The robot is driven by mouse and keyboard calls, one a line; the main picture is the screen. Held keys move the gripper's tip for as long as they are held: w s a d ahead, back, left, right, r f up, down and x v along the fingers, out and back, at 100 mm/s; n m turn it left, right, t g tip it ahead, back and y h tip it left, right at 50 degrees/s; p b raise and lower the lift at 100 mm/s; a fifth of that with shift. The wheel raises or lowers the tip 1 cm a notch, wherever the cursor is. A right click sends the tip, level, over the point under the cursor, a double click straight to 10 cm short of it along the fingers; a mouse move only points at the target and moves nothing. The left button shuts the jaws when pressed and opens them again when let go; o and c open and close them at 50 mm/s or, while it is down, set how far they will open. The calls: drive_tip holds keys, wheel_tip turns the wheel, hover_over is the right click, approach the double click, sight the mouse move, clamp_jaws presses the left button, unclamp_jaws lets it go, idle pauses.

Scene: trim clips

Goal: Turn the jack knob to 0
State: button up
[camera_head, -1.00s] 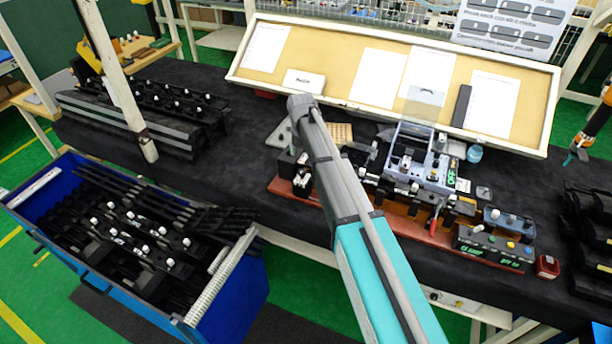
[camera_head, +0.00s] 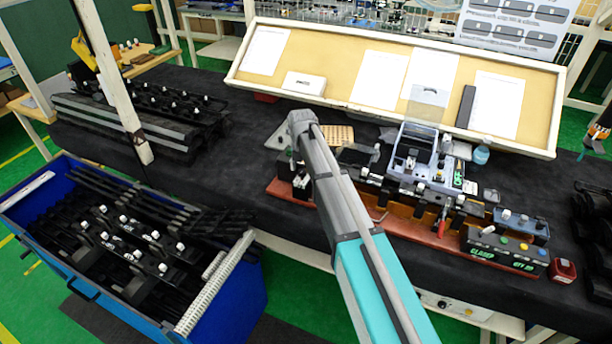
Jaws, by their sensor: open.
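A long fixture on a red-brown base (camera_head: 278,187) lies on the dark bench, with small white-tipped clips along it. A grey-blue device (camera_head: 428,172) with a green display stands on its middle right. A red handle (camera_head: 442,228) sticks up at its front. A control box (camera_head: 503,250) with green lettering and coloured buttons sits at its right end. I cannot make out which part is the jack knob or its setting. My arm reaches up from the bottom, its wrist (camera_head: 301,122) over the fixture's left part. My gripper's fingers are hidden behind my arm.
A blue bin (camera_head: 232,305) full of black trim parts stands at lower left. More black parts (camera_head: 190,105) lie at the bench's left, beside a white post (camera_head: 118,100). A tilted board (camera_head: 335,75) with papers stands behind. A small red box (camera_head: 562,270) sits at right.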

drive_tip(key=shift+f+b, duration=0.3)
drive_tip(key=shift+f, duration=0.15)
